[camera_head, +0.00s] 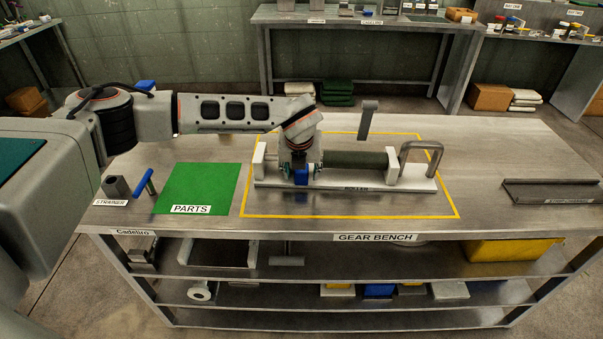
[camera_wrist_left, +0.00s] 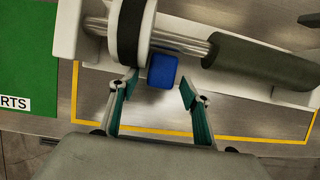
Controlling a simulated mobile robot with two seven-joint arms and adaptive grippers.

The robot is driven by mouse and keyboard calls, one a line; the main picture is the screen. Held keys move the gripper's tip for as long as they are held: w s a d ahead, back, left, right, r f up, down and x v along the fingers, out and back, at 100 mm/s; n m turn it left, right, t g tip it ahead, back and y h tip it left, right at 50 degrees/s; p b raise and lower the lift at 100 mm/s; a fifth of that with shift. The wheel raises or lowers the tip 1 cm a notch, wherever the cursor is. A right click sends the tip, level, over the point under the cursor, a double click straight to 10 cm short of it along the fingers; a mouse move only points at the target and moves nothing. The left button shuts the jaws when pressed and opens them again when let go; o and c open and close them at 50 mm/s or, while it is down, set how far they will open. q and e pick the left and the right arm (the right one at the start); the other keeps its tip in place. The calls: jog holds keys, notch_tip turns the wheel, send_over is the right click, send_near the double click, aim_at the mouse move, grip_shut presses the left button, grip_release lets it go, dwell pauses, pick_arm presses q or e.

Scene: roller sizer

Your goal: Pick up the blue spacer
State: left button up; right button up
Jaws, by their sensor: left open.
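The blue spacer (camera_head: 301,177) is a small block at the roller sizer (camera_head: 345,184) on the gear bench. In the left wrist view the blue spacer (camera_wrist_left: 163,71) sits by the metal shaft, between a black ring and the dark green roller (camera_wrist_left: 262,62). I cannot tell how it is seated. My left gripper (camera_head: 300,171) is above the roller's left end, pointing down. In the left wrist view my left gripper (camera_wrist_left: 159,86) is open, its teal-lined fingers on either side of the spacer, just short of it, with nothing held. My right gripper is not visible.
A green parts mat (camera_head: 198,188) lies left of the sizer, with a blue-handled tool (camera_head: 145,182) beside it. A dark tray (camera_head: 550,192) is at the right. Bare bench lies between handle and tray.

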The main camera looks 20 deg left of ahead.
pick_arm(q)
jog(key=shift+x, duration=1.05)
jog(key=c, duration=1.2)
